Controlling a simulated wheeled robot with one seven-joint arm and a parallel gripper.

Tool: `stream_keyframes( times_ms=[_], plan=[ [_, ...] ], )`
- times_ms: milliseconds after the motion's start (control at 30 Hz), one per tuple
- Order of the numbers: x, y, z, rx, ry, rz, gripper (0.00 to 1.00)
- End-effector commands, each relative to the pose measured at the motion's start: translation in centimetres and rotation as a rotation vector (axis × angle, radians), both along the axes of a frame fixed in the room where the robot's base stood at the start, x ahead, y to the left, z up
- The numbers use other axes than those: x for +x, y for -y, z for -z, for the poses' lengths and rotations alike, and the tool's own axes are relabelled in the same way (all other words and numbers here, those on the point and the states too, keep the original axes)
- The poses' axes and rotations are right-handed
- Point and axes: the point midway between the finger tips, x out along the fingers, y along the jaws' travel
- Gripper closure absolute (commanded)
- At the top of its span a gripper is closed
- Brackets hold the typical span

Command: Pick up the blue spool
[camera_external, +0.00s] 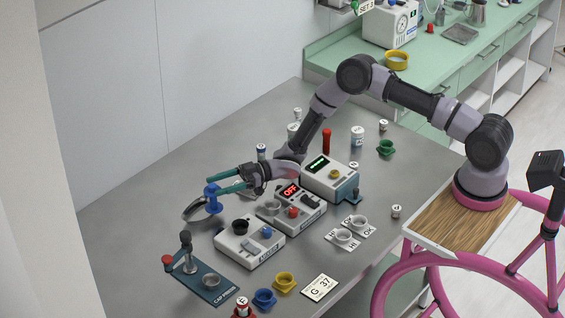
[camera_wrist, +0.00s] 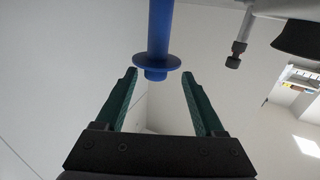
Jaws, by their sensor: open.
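The blue spool (camera_external: 212,200) shows in the camera_external view near the left edge of the grey table, upright, with flanges and a narrower middle. In the camera_wrist view, the spool (camera_wrist: 158,30) comes in from the top, with a round flange and short stub at its near end. My gripper (camera_external: 211,182) is level and points left, with its teal fingers at the spool. In the camera_wrist view my gripper (camera_wrist: 159,76) is open, its fingers either side of the spool's line and the flange just beyond the tips. I cannot tell whether either finger touches it.
A curved grey piece (camera_external: 192,211) lies beside the spool. A teal cap press (camera_external: 215,292) and blue cup (camera_external: 264,298) are nearer. The table's back left (camera_external: 180,172) is clear.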

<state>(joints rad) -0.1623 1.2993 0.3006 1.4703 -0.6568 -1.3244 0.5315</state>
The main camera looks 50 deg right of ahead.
Motion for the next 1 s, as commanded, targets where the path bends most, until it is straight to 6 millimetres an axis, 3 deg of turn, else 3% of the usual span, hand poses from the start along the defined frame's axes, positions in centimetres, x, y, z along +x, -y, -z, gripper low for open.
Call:
stream_keyframes(
  times_ms=[367, 667, 833, 867, 1000],
  plan=[
    [2.3, -4.4, 0.1, -0.002, -0.001, 0.0, 0.29],
    [2.5, -4.8, 0.1, -0.001, -0.002, 0.002, 0.29],
    [2.5, -4.8, 0.1, -0.001, -0.002, 0.002, 0.94],
    [2.5, -4.8, 0.1, -0.001, -0.002, 0.002, 1.0],
    [2.5, -4.8, 0.1, -0.001, -0.002, 0.002, 1.0]
  ],
)
